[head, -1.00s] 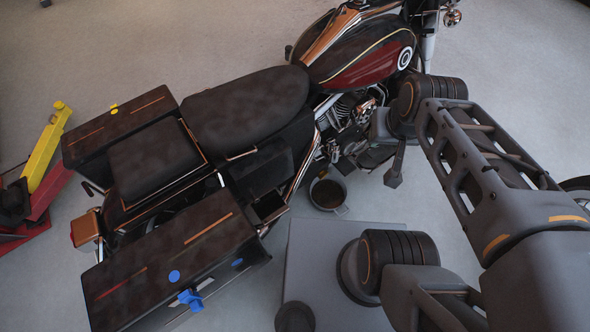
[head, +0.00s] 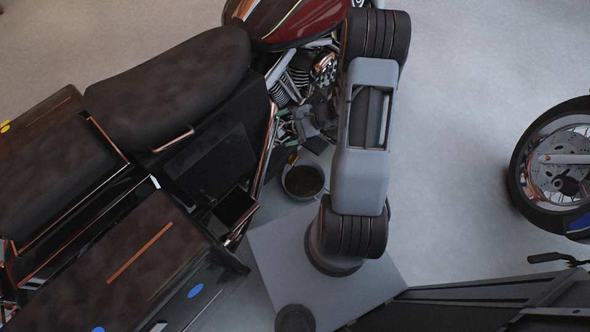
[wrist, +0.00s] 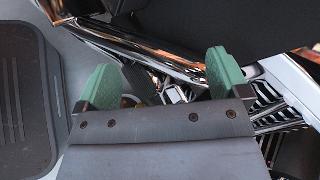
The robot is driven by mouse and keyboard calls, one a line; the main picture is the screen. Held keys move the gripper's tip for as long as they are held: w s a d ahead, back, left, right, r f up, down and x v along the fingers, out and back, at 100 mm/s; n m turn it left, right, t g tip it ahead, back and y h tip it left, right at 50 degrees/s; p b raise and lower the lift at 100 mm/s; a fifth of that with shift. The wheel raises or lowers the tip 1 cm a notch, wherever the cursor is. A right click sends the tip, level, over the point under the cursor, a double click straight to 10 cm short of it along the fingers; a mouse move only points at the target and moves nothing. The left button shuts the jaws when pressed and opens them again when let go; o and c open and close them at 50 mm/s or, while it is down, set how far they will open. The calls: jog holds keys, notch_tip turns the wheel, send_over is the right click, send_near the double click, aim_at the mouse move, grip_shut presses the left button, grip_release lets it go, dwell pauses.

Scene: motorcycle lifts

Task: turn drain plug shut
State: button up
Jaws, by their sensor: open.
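The motorcycle (head: 180,95) has a red tank, a dark seat and a chrome engine (head: 298,75). My gripper (head: 296,150) is low beside the engine, partly hidden by my arm. In the wrist view my gripper (wrist: 165,82) shows two green fingers spread apart with nothing held between them. Beyond them are a chrome pipe (wrist: 140,50) and a small light metal block (wrist: 175,95). I cannot make out the drain plug for certain in either view. A round dark pan (head: 304,181) stands on the floor just below the gripper.
A large hard saddlebag (head: 140,260) juts out at lower left. Another motorcycle's wheel (head: 560,170) stands at the right edge. A dark structure (head: 480,305) crosses the lower right. The floor between the engine and that wheel is open.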

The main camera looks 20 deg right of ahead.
jog(key=d+f+m+t+h+b, duration=0.1)
jog(key=d+f+m+t+b, duration=0.25)
jog(key=f, duration=0.65)
jog(key=d+f+m+t+h+b, duration=0.1)
jog(key=d+f+m+t+b, duration=0.2)
jog(key=f, duration=0.7)
jog(key=m+t+h+b, duration=0.1)
jog(key=m+h+b, duration=0.2)
jog(key=m+h, duration=0.3)
send_near(295, 160)
jog(key=shift+m+y, duration=0.45)
jog(key=shift+y, duration=0.05)
jog(key=b+x, duration=0.1)
jog(key=x, duration=0.2)
jog(key=b+x, duration=0.2)
jog(key=x, duration=0.1)
jog(key=b+x, duration=0.2)
jog(key=x, duration=0.1)
jog(key=shift+d+f, duration=0.25)
jog(key=shift+w+a+f+t, duration=0.15)
jog(key=shift+w+t, duration=0.1)
jog(key=shift+w, duration=0.3)
jog(key=c, duration=0.9)
jog(key=shift+c, duration=0.2)
